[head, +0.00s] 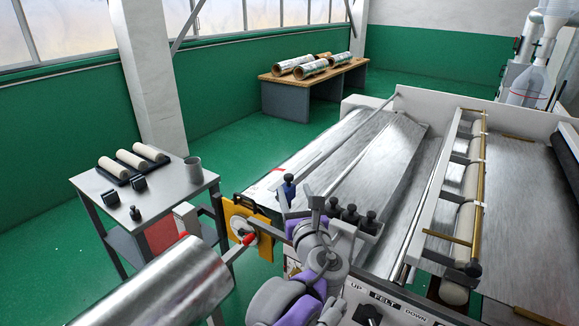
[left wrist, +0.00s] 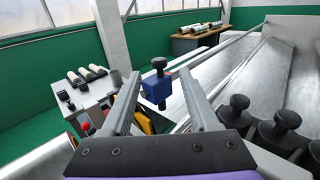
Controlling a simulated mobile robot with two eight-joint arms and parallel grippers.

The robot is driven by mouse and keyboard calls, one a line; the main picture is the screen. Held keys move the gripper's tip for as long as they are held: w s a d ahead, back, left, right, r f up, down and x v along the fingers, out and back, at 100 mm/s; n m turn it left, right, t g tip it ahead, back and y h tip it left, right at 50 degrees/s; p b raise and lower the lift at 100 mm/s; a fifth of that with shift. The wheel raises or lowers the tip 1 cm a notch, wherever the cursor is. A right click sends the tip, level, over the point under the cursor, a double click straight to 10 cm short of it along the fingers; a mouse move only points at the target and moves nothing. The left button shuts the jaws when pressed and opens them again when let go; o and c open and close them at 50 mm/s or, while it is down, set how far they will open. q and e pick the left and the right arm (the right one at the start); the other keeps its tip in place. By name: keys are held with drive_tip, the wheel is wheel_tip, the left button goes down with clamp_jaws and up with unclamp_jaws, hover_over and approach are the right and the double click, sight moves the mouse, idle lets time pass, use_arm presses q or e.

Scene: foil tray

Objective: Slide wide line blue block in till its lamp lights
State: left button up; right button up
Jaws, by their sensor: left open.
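The blue block (head: 289,189) has a black knob on top and sits at the near left side of the long metal machine bed. It also shows in the left wrist view (left wrist: 157,90), framed between my fingers. My left gripper (head: 299,202) is open, with its fingers pointing toward the block. In the left wrist view my left gripper (left wrist: 159,76) has one finger on each side of the block with gaps, and I see no contact. I cannot tell how deep the block is between the fingers. I cannot make out a lit lamp. My right gripper is out of view.
Several black knobs (head: 350,213) stand close to the right of my left gripper. A yellow plate (head: 237,222) with a red-handled crank is at left. A foil roll (head: 160,290) fills the lower left. A side table (head: 185,183) holds rollers and a cup.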

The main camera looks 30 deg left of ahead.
sight(288, 175)
use_arm(q)
drive_tip(key=p+x, duration=0.1)
drive_tip(key=x, duration=0.9)
drive_tip(key=shift+a, duration=0.15)
clamp_jaws()
idle(1.0)
